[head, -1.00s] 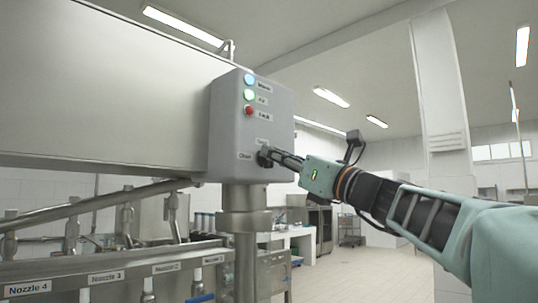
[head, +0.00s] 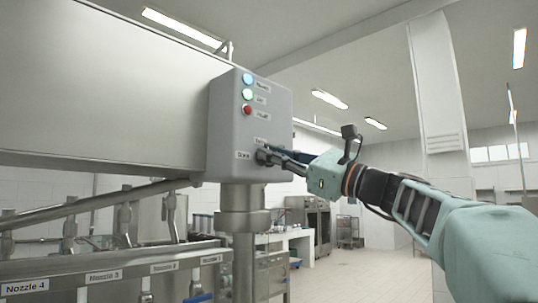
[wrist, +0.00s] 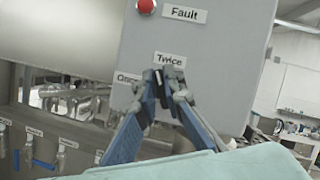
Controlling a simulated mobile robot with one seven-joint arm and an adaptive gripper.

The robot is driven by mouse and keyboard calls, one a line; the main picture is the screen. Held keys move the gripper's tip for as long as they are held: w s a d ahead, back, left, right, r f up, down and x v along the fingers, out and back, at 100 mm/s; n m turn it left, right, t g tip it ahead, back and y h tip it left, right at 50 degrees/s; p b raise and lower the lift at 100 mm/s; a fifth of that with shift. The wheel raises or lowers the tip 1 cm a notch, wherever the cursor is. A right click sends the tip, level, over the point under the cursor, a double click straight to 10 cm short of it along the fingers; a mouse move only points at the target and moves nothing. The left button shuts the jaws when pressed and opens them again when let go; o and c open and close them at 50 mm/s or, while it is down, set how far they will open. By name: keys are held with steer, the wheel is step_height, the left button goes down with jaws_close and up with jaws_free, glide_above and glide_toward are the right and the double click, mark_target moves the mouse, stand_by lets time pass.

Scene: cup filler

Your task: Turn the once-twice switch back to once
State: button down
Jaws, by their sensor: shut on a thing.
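The once-twice switch is a small dark knob low on the front of the grey control box (head: 225,140). In the head view my gripper (head: 264,156) is at the knob, with its fingers against the box front. In the wrist view my gripper (wrist: 162,88) has its fingertips closed together on the dark switch (wrist: 158,80), just below the label "Twice" (wrist: 170,60). The "Once" label (wrist: 127,78) is left of the fingers and partly hidden by them. The fingers cover most of the knob, so I cannot tell which way it points.
A steel post (head: 245,230) carries the box. Labelled nozzles (head: 104,277) stand below left. The floor to the right is open.

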steer(key=shift+s+a+f+n+g+h+p, duration=0.1)
steer(key=shift+n+g+h+p, duration=0.15)
steer(key=shift+n+g+p, duration=1.5)
steer(key=shift+d+n+g+h+p, duration=0.1)
steer(key=shift+n+h+p, duration=0.15)
steer(key=shift+n, duration=2.95)
steer(key=shift+s+a+f+n+g+h+p, duration=0.1)
steer(key=shift+n+g+h+p, duration=0.2)
steer(key=shift+n+g+p, duration=1.4)
steer(key=shift+n+t+b, duration=0.7)
steer(key=shift+n+t, duration=0.05)
steer(key=shift+n, duration=0.2)
steer(key=c, duration=2)
jaws_free()
steer(key=shift+c, duration=0.2)
